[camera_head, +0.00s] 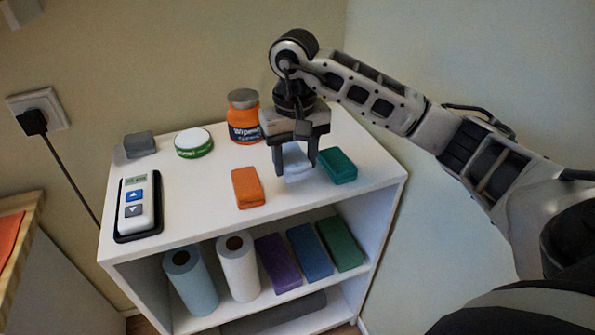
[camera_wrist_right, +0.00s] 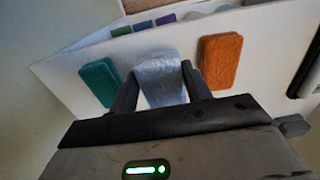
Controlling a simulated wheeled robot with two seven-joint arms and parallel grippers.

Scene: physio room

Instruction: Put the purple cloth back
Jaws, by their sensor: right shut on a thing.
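The purple cloth (camera_head: 279,264) stands in the compartment below the shelf top, between a white roll and a blue cloth. It shows small at the top of the right wrist view (camera_wrist_right: 166,19). My right gripper (camera_head: 298,165) points down at the shelf top, shut on a pale grey-white folded cloth (camera_head: 295,160). In the right wrist view this cloth (camera_wrist_right: 161,80) sits between the two fingers. Whether it touches the shelf top is unclear. My left gripper is not in view.
An orange cloth (camera_head: 248,188) and a teal cloth (camera_head: 338,166) lie on either side of my right gripper. A wipes jar (camera_head: 243,118), a green-white tin (camera_head: 194,143), a grey block (camera_head: 139,144) and a remote-like device (camera_head: 137,207) share the white shelf (camera_head: 200,228).

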